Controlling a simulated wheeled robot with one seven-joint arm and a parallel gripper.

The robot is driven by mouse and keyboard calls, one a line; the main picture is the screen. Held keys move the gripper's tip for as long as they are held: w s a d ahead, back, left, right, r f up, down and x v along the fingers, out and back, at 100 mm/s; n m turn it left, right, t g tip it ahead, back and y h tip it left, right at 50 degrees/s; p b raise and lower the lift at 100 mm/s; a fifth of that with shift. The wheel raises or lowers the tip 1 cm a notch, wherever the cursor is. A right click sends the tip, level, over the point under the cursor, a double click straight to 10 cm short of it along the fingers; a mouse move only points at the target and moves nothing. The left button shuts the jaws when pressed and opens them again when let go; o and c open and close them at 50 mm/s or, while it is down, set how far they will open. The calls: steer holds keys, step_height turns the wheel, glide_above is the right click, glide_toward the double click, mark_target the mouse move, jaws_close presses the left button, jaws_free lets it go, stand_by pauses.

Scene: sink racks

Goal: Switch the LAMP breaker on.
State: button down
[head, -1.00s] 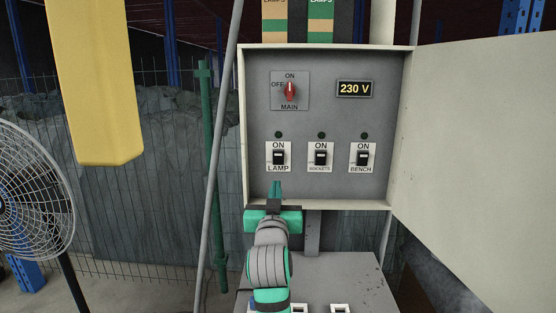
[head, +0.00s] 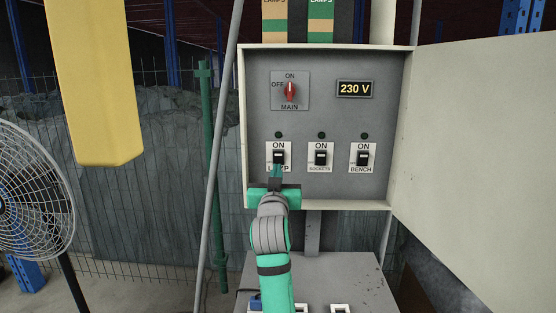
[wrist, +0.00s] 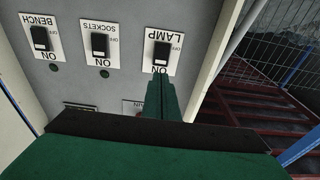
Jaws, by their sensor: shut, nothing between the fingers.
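The LAMP breaker (head: 278,158) is a black toggle on a white plate, at the lower left of the panel. It also shows upside down in the wrist view (wrist: 161,53). Its lever position is hard to tell. The small round lamp (head: 278,135) above it looks dark. My gripper (head: 277,172) is shut and empty, with its green fingertips in front of the LAMP label in the head view. In the wrist view the fingertips (wrist: 156,78) overlap the ON word, close to the toggle. I cannot tell whether they touch it.
The SOCKETS breaker (head: 320,158) and BENCH breaker (head: 363,158) sit to the right. The red MAIN knob (head: 290,91) points up to ON, and the display (head: 354,89) reads 230 V. The cabinet's raised rim (head: 320,205) surrounds the panel. Its door (head: 475,150) stands open at right.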

mark_target(279, 153)
steer(key=w, duration=0.5)
steer(key=w+r, duration=0.1)
steer(key=w, duration=0.1)
steer(key=shift+w, duration=0.35)
steer(key=shift+w+a+r, duration=0.1)
steer(key=shift+w+a, duration=0.05)
steer(key=shift+w, duration=0.15)
steer(key=shift+w+d, duration=0.1)
steer(key=shift+d, duration=0.15)
